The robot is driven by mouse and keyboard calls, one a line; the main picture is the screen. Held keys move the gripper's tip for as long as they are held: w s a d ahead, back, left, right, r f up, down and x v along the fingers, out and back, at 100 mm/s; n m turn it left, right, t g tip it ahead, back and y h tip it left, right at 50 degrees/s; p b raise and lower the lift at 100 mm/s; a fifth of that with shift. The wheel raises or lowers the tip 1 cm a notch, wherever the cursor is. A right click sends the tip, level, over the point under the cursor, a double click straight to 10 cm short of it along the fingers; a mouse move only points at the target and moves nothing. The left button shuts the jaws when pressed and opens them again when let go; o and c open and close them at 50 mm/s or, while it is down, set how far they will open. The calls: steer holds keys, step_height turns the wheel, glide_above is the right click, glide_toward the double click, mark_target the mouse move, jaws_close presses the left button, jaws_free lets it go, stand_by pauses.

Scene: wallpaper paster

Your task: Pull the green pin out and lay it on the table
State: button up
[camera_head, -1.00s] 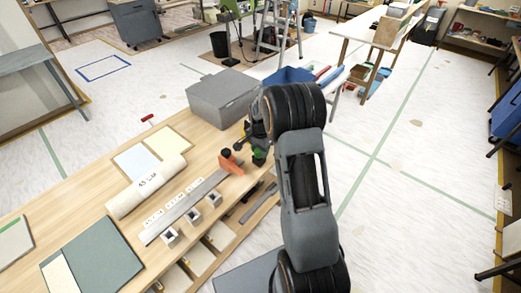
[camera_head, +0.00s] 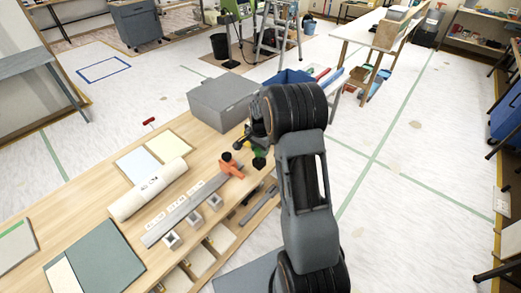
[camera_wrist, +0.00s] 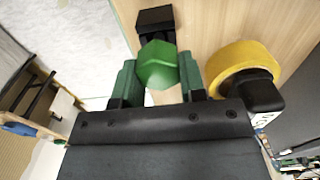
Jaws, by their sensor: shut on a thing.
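The green pin (camera_wrist: 158,65) has a faceted head and sits between the two dark green fingers of my gripper (camera_wrist: 159,80) in the wrist view. The fingers are shut on it. A black block (camera_wrist: 156,22) shows just beyond the pin. I cannot tell how far the pin's shaft sits in the block, because the head hides it. In the head view, the black block (camera_head: 259,163) stands near the table's right edge, and my arm largely hides the gripper. The wooden table (camera_head: 75,212) has bare room at the left.
A yellow tape roll (camera_wrist: 240,68) is close to the right finger in the wrist view. An orange tool (camera_head: 230,164) lies left of the block. A grey box (camera_head: 222,98) stands behind. A paper roll (camera_head: 148,190) and a metal straightedge (camera_head: 185,208) lie nearer.

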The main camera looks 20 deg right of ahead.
steer(key=shift+r+p, duration=0.85)
steer(key=shift+r, duration=0.6)
steer(key=shift+r+p, duration=1.4)
steer(key=shift+r, duration=0.65)
steer(key=shift+s+f, duration=0.1)
